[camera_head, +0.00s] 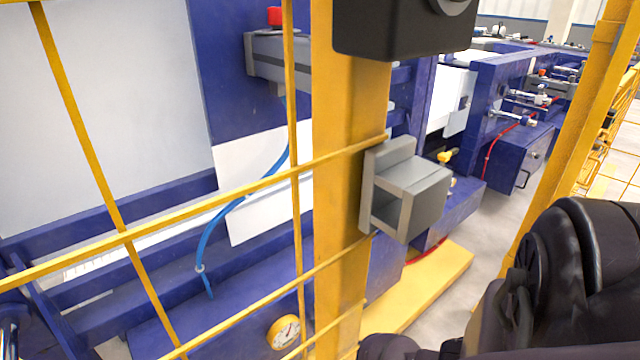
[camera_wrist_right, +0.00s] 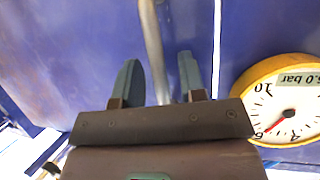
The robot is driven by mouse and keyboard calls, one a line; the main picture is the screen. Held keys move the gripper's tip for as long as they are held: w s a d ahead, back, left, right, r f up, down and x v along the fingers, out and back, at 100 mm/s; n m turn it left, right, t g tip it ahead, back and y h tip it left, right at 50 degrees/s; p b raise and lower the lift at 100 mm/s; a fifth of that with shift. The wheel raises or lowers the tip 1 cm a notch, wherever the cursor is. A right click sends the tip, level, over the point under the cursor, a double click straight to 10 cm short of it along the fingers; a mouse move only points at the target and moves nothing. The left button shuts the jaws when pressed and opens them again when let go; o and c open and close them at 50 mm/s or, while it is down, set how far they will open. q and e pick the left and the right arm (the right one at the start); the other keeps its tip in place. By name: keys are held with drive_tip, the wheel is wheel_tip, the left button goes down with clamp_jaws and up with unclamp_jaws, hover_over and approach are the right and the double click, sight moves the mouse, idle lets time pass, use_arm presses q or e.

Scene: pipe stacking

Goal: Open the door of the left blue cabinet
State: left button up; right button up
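The left blue cabinet (camera_head: 230,325) is at the bottom of the head view, partly behind the yellow fence. Its blue front panels (camera_wrist_right: 70,40) fill much of the right wrist view, with a narrow vertical seam. My right gripper (camera_wrist_right: 160,75) is open, its two fingers pointing at the panel. A pale metal rod (camera_wrist_right: 152,35), which looks like a handle, runs between the fingers; I cannot tell whether they touch it. The right gripper is hidden in the head view, where only my dark right arm shows at bottom right. My left gripper is not in view.
A yellow post (camera_head: 345,140) with fence bars and a grey bracket (camera_head: 405,190) stands in front of the cabinet. A round gauge (camera_wrist_right: 290,105) is close right of my right gripper. Another blue cabinet (camera_head: 520,160) stands farther back right. Grey floor shows between.

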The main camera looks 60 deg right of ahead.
drive_tip(key=shift+w, duration=0.1)
clamp_jaws()
drive_tip(key=shift+s, duration=0.2)
